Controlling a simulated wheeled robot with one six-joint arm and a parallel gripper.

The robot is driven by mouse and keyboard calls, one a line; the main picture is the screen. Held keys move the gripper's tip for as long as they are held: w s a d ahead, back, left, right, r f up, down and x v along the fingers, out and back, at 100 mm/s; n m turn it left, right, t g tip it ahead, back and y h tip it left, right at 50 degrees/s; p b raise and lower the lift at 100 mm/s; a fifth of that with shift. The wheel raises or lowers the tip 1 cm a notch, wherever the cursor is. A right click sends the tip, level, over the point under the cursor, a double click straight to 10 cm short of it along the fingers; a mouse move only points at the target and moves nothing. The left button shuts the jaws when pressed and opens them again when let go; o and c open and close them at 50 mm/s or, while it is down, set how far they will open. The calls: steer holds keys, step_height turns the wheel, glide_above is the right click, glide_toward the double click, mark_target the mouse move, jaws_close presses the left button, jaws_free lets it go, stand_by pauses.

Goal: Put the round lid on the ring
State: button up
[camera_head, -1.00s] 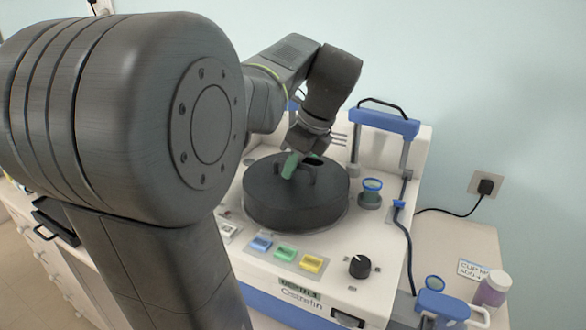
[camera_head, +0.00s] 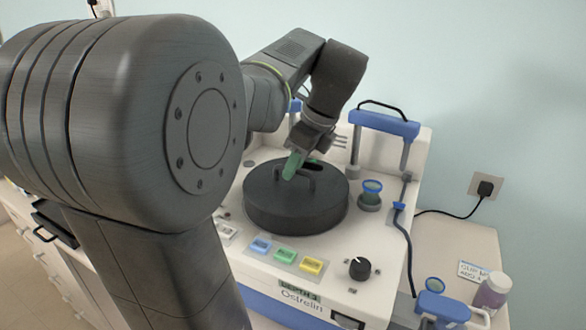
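The round lid (camera_head: 297,208) is a dark grey disc with a raised bar handle. It sits on the white staining machine, in the middle of its top, and looks level. The ring is not seen apart from the lid; the lid seems to cover that place, and I cannot tell whether it is fully seated. My gripper (camera_head: 300,166) is at the handle on top of the lid. One green fingertip shows in front of the handle; the other finger is mostly hidden, so I cannot tell whether it grips the handle.
A blue-topped cup (camera_head: 371,193) stands close to the lid's right. A blue bracket (camera_head: 384,125) rises behind it. Blue, green and yellow buttons (camera_head: 285,255) and a black knob (camera_head: 360,268) lie in front. A purple-filled jar (camera_head: 492,291) stands at the lower right.

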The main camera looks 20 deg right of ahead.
steer(key=v, duration=1)
steer(key=shift+p, duration=0.45)
